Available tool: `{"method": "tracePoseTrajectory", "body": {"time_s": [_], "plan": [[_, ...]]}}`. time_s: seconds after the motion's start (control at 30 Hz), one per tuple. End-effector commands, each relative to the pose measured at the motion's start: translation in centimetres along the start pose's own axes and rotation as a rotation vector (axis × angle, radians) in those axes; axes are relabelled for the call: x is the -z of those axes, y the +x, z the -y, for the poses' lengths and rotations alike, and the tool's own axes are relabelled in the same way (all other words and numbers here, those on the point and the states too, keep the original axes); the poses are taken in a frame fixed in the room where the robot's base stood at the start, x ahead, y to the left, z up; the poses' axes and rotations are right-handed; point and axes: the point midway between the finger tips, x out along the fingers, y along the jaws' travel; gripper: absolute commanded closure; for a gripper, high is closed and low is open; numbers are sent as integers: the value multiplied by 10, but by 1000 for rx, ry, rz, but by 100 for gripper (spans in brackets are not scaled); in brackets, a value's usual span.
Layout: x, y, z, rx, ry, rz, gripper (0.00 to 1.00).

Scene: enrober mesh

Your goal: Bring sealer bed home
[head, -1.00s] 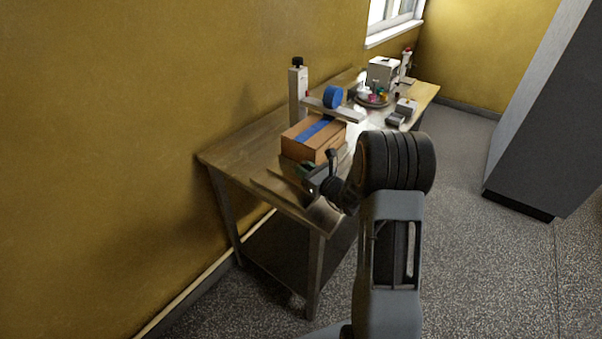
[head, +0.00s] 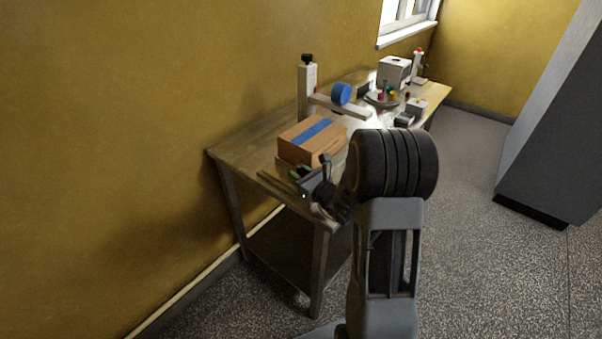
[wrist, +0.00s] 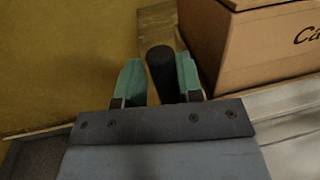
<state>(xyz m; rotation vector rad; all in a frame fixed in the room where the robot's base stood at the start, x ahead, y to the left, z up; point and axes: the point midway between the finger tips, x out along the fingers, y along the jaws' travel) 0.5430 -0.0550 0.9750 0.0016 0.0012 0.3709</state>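The sealer (head: 307,92) has an upright post and an arm with a blue tape roll (head: 341,93). A brown carton (head: 300,152) with blue tape along its top sits on the bed at the near end of the table, mostly on the near side of the tape arm. A black upright handle (head: 326,160) stands in front of the carton; it also shows in the wrist view (wrist: 161,72). The bed is mostly hidden under the carton and behind my gripper.
Beyond the sealer are a round tray (head: 372,100) with small coloured items, a white machine (head: 394,70) and small grey boxes. A grey cabinet (head: 548,130) stands at right; open floor lies between.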

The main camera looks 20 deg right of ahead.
Motion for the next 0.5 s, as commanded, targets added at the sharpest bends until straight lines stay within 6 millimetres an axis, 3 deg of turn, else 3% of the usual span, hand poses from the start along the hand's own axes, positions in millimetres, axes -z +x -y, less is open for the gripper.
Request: {"method": "tracePoseTrajectory", "body": {"time_s": [0.17, 0.5], "plan": [[1, -1, 1, 2, 1, -2, 53], [0, -6, 4, 9, 0, -1, 52]]}}
